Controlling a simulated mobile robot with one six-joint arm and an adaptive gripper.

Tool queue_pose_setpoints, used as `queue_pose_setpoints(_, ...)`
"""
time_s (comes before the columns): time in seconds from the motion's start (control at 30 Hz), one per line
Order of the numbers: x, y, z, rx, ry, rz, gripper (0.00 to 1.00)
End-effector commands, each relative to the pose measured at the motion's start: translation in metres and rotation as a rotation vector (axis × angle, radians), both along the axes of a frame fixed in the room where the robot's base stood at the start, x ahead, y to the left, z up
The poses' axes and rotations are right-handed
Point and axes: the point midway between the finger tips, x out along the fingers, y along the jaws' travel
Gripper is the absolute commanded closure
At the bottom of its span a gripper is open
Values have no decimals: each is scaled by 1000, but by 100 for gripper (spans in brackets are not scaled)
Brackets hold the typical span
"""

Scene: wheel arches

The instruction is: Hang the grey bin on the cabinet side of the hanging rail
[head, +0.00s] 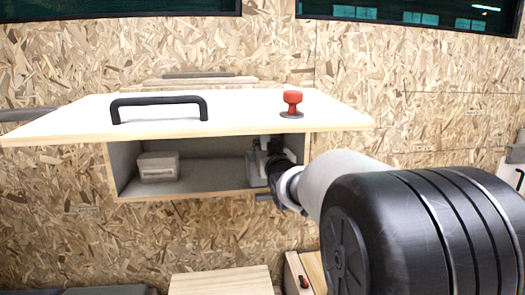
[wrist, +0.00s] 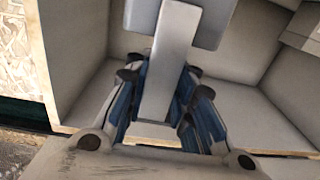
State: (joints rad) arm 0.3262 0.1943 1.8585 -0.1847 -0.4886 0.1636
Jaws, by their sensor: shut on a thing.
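My gripper (head: 278,172) reaches into the open wall cabinet (head: 222,198) at its right end. In the wrist view its blue-sided fingers (wrist: 162,100) are shut around the narrow bar of a light grey piece (wrist: 165,60). This piece widens into a flat block at its far end. I cannot tell if it is the grey bin or only a part of it. In the head view the arm and gripper largely hide what is held. A small grey-beige box (head: 158,167) stands inside the cabinet at the left. I cannot make out the hanging rail for sure.
The cabinet's pale flap (head: 240,112) is raised above the opening, with a black handle (head: 160,103) and a red knob (head: 292,102). The cabinet floor between box and gripper is clear. Wooden pieces (head: 222,281) stand below. A grey strip (head: 25,115) shows on the wall at left.

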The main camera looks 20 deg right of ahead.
Motion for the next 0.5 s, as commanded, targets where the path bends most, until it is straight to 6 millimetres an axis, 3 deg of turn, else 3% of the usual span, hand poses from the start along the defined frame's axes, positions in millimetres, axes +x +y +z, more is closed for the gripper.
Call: queue_pose_setpoints(0.5, -51, 12, 0, -2, -3, 0, 100)
